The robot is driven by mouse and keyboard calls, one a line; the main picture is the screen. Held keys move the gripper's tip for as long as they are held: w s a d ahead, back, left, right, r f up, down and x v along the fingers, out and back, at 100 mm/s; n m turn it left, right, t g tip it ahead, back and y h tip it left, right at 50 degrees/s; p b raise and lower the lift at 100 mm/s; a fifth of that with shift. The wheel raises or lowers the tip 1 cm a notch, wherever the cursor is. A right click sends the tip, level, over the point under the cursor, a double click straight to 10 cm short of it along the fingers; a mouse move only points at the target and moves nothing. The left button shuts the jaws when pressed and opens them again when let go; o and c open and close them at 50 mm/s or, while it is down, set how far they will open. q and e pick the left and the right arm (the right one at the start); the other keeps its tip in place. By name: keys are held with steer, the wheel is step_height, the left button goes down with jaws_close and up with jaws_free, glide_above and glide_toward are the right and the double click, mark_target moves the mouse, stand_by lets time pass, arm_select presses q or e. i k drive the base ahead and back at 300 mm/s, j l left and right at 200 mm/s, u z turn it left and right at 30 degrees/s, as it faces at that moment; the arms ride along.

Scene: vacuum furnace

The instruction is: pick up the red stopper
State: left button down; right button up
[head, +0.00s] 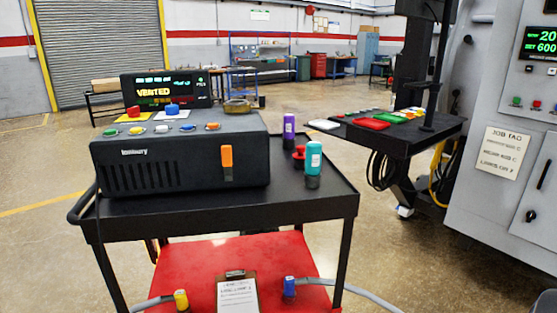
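A small red knobbed piece (299,154), which looks like the red stopper, stands on the black cart top (335,200), right of the dark instrument box (180,160). A teal-capped cylinder (314,158) stands just in front of it and to its right, hiding a small part of it. A purple cylinder (289,130) stands behind it. Another red piece (133,112) sits on top of the instrument box beside a blue one (172,109). Neither of my grippers is in view.
An orange-topped piece (227,160) is at the box's front. A display reading VENTED (160,91) stands behind the box. The cart's red lower shelf (265,257) holds a clipboard (237,293). A side table (430,133) with coloured pieces stands at the right, beside a grey cabinet (490,190).

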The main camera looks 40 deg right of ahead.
mark_target(299, 158)
steer(key=l+u, duration=0.15)
steer(key=u, duration=0.25)
steer(key=l+u, duration=0.15)
steer(key=u, duration=0.25)
steer(key=k+l+u, duration=0.1)
steer(key=u, duration=0.25)
steer(key=k+l+u, duration=0.5)
steer(key=l+u, duration=0.15)
steer(key=k+l+u, duration=0.15)
steer(key=k+l, duration=0.15)
steer(key=k+l+u, duration=0.15)
steer(key=k, duration=0.3)
steer(key=l, duration=0.05)
